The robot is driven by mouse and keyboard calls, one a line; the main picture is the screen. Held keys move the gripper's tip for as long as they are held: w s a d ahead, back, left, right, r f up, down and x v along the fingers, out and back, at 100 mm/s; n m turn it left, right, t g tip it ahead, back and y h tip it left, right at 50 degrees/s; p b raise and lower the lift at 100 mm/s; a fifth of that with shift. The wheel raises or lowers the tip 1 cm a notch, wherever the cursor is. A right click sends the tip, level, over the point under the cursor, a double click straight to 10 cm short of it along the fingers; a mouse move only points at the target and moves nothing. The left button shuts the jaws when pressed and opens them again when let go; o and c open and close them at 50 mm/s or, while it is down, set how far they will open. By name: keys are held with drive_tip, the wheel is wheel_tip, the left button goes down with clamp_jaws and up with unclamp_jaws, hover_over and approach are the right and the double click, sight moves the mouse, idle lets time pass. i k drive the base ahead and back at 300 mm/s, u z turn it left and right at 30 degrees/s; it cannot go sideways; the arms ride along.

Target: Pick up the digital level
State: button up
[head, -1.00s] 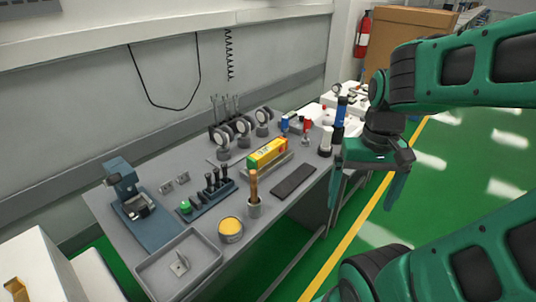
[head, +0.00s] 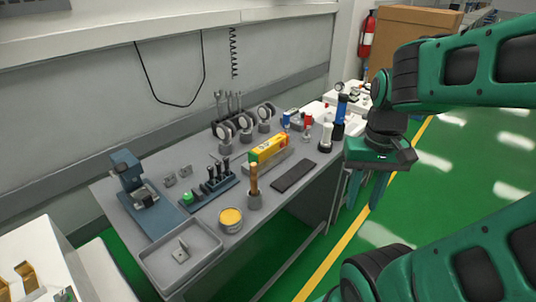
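The digital level appears to be the yellow bar-shaped thing (head: 268,148) with red and green markings, lying on or against a grey metal block (head: 270,162) in the middle of the workbench. My gripper (head: 364,192) hangs with its fingers down, off the bench's right end and over the green floor. It is to the right of the level and well apart from it. The two fingers are apart with nothing seen between them.
Blue and white cylinders (head: 340,110) stand near my gripper. A tray (head: 180,252) lies at the front left.

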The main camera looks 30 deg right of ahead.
sight(260, 153)
drive_tip(key=k, duration=1.05)
drive_tip(key=z, duration=0.7)
drive_tip(key=i, duration=2)
drive_tip(key=u, duration=0.8)
